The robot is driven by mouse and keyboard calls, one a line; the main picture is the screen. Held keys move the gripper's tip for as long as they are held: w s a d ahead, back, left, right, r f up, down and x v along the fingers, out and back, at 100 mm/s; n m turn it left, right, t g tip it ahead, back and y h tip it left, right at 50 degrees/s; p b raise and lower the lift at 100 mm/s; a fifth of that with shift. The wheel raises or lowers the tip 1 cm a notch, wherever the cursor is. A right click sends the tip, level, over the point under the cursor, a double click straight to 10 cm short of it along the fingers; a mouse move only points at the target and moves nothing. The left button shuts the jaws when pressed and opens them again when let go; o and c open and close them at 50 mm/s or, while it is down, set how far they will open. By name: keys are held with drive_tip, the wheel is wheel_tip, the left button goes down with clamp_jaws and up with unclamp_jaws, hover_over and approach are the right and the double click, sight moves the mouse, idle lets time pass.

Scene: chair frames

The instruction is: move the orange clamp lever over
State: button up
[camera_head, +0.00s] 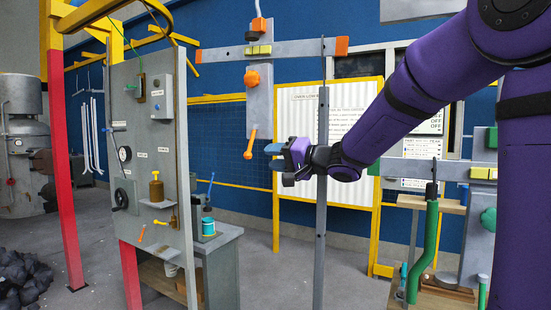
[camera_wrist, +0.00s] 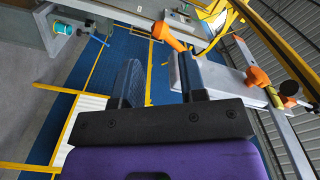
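The orange clamp lever (camera_head: 249,145) hangs from the lower end of a grey upright plate (camera_head: 258,105), its rounded end pointing down. In the wrist view the lever (camera_wrist: 170,36) shows beyond the fingertips, its knob end roughly in line with the gap, nearer the right finger. My gripper (camera_head: 274,157) is just right of the lever in the head view. In the wrist view my gripper (camera_wrist: 160,62) is open, with nothing between its fingers. The lever appears apart from the fingers; the exact distance is unclear.
An orange knob (camera_head: 251,78) sits on the plate above the lever. A grey crossbar (camera_head: 290,48) and grey post (camera_head: 321,200) stand close to my arm. A grey instrument panel (camera_head: 150,150) is at left, with a bench (camera_head: 215,240) beside it. Open floor lies between.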

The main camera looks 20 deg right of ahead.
sight(250, 145)
drive_tip(key=x, duration=0.7)
drive_tip(key=shift+w+a, duration=0.1)
drive_tip(key=shift+a, duration=0.05)
drive_tip(key=shift+c, duration=1.2)
drive_tip(key=c, duration=0.3)
